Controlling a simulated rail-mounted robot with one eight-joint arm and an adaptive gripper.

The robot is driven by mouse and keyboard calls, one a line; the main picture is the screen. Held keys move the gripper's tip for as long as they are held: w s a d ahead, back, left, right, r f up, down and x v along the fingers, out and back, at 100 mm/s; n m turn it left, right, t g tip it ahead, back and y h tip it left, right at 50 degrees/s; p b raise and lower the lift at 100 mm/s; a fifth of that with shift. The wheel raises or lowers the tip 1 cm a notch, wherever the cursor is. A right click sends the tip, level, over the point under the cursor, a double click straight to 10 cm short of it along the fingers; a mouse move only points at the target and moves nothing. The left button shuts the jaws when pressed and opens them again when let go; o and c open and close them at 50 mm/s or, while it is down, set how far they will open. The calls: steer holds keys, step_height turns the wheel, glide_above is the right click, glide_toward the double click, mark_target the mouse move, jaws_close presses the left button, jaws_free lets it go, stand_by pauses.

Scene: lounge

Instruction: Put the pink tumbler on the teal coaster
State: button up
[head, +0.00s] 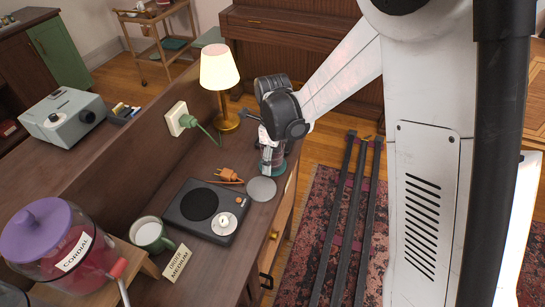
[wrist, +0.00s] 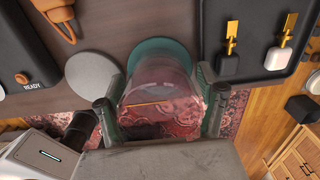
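The pink tumbler (wrist: 158,85) is see-through and sits between the two fingers of my gripper (wrist: 160,108) in the wrist view. The fingers appear closed on its sides. The teal coaster (wrist: 160,48) is a flat disc on the desk, partly covered by the tumbler in that view. In the head view my gripper (head: 271,158) points down at the desk's right edge, over the teal coaster, and largely hides the tumbler (head: 263,134). I cannot tell whether the tumbler's base touches the coaster.
A grey disc (head: 262,189) lies beside the teal coaster. A black hotplate-like device (head: 199,203), an orange plug (head: 229,175) and a lamp (head: 219,80) stand nearby. The desk edge is close.

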steer(key=shift+r, duration=0.1)
step_height(320, 180, up, 12)
steer(key=s+d+r+n+t, duration=0.3)
steer(key=s+d+r+n, duration=0.6)
steer(key=d+n, duration=0.1)
steer(key=s+d+r+n+t, duration=0.1)
steer(key=s+d+n+t, duration=0.3)
steer(key=s+n, duration=0.8)
steer(key=shift+s+d+n+p, duration=0.15)
steer(key=shift+d+n+p, duration=0.2)
steer(key=shift+d, duration=1.05)
